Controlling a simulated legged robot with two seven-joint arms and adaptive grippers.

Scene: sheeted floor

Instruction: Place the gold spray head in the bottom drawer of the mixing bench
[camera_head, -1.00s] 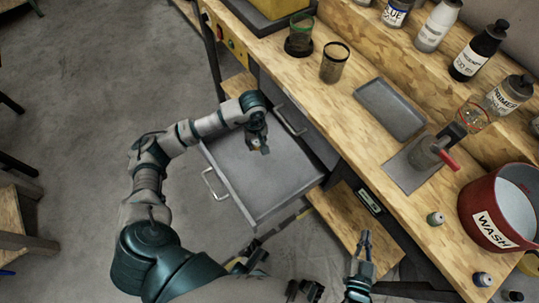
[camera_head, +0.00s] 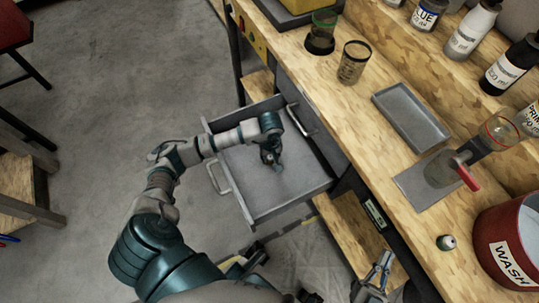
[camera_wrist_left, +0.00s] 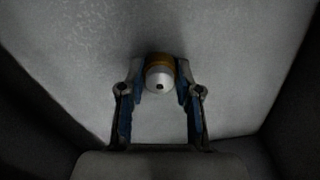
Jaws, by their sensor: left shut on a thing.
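My left gripper (camera_head: 275,160) is inside the open grey drawer (camera_head: 250,171) of the bench, above or at its floor. In the left wrist view the gripper (camera_wrist_left: 160,85) is shut on the gold spray head (camera_wrist_left: 160,73), a small piece with a gold band and a silvery round end with a dark hole. The drawer floor lies close behind it; I cannot tell if they touch. In the head view the spray head is too small and hidden to make out. My right gripper (camera_head: 381,268) is at the bottom right by the bench edge, with narrow fingers pointing up.
The wooden bench top (camera_head: 345,100) holds a grey tray (camera_head: 411,116), a glass (camera_head: 353,62), several bottles, a small capped pot (camera_head: 446,242) and a red WASH bucket (camera_head: 508,250). A stool (camera_head: 14,25) stands at the far left. Floor left of the drawer is clear.

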